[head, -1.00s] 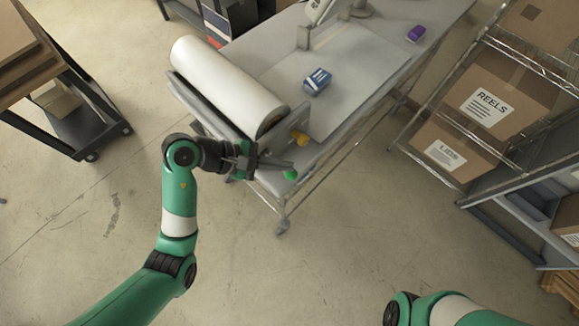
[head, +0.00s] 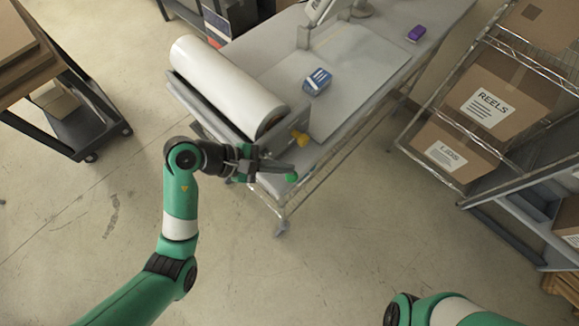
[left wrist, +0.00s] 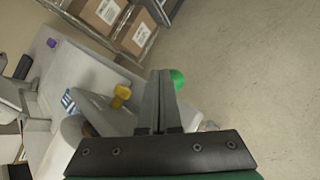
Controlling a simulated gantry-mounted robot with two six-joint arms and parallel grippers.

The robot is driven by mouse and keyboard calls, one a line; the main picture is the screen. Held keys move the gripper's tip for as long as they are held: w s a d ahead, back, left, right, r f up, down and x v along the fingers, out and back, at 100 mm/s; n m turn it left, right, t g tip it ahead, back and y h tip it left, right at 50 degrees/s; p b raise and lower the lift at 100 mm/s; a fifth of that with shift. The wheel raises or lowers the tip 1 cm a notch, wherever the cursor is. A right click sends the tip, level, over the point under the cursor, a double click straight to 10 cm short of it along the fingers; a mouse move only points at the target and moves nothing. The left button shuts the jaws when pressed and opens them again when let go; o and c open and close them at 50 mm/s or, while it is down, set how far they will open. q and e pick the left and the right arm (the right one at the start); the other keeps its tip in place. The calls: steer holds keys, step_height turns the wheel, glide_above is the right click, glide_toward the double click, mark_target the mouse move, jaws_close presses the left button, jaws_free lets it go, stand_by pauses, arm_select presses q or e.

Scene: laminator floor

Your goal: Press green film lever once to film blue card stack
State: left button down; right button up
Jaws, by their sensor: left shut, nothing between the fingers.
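The green film lever's round knob (head: 291,177) sticks out past the near end of the film machine on the table. It also shows in the left wrist view (left wrist: 178,79), just right of my fingertips. My left gripper (head: 283,165) is shut and empty, close beside the knob; I cannot tell whether it touches. The blue card stack (head: 317,82) lies on the table's grey plate, right of the white film roll (head: 228,84). Its striped top shows in the left wrist view (left wrist: 68,101). My right gripper is out of view; only part of my right arm shows.
A yellow knob (head: 299,138) sits at the roll's near end, close to the lever. A purple block (head: 416,33) lies at the table's far right. A shelf with boxes (head: 489,105) stands at right, a dark cart (head: 78,125) at left. The floor in front is clear.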

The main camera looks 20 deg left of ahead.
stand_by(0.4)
arm_select(q)
steer(key=shift+w+a+r+p, duration=0.1)
steer(key=shift+a+r+p, duration=0.1)
steer(key=shift+r+p, duration=0.55)
steer(key=shift+w+a+r+p, duration=0.1)
steer(key=shift+a+r+p, duration=0.1)
steer(key=shift+r+p, duration=0.5)
steer(key=shift+r, duration=0.1)
steer(key=r+p, duration=0.1)
steer(key=r, duration=0.1)
steer(key=a+r+p, duration=0.1)
steer(key=r+p, duration=0.1)
steer(key=shift+w+a+r, duration=0.15)
steer(key=shift+w+r, duration=0.05)
steer(key=shift+r, duration=0.2)
